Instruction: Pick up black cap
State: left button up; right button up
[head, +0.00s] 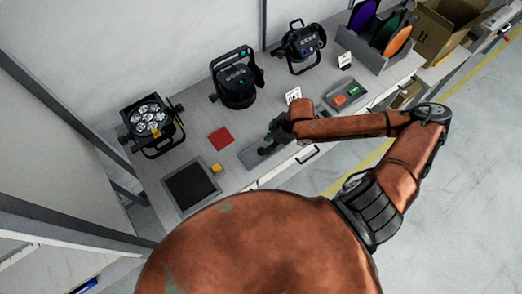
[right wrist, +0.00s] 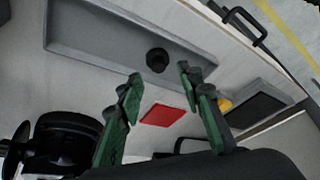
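The black cap (right wrist: 157,60) is a small dark round piece in the long shallow grey tray (right wrist: 95,35) in the right wrist view. The tray also shows in the head view (head: 252,160), where my gripper covers part of it and I cannot make out the cap. My right gripper (right wrist: 160,84) is open, its green fingers apart with nothing between them. The cap appears just beyond the fingertips, apart from them. In the head view my right gripper (head: 268,143) hangs over the tray. My left gripper is not in view.
A red square (head: 220,138), a yellow block (head: 216,168) and a black mat (head: 190,187) lie left of the tray. Par cans (head: 151,122) (head: 236,80) (head: 301,45) stand along the back. A small tray (head: 345,95) with orange and green pieces lies right.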

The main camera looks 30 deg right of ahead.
aim_at(262, 149)
jog(key=x, duration=0.5)
jog(key=shift+w+f+b, duration=0.1)
jog(key=shift+f+b, duration=0.1)
jog(key=shift+b, duration=0.1)
jog(key=c, duration=0.5)
jog(key=shift+r, duration=0.15)
jog(key=shift+d+r, duration=0.1)
jog(key=shift+r, duration=0.45)
jog(key=s+d+r+p, duration=0.2)
jog(key=s+r, duration=0.1)
jog(key=r, duration=0.1)
jog(key=s+d+r+p, duration=0.2)
jog(key=s+d+r, duration=0.1)
jog(key=s, duration=0.1)
jog(key=s+d+r+p, duration=0.2)
jog(key=s+d+r, duration=0.1)
jog(key=s+r, duration=0.1)
jog(key=shift+s+r, duration=0.15)
jog(key=shift+r, duration=0.2)
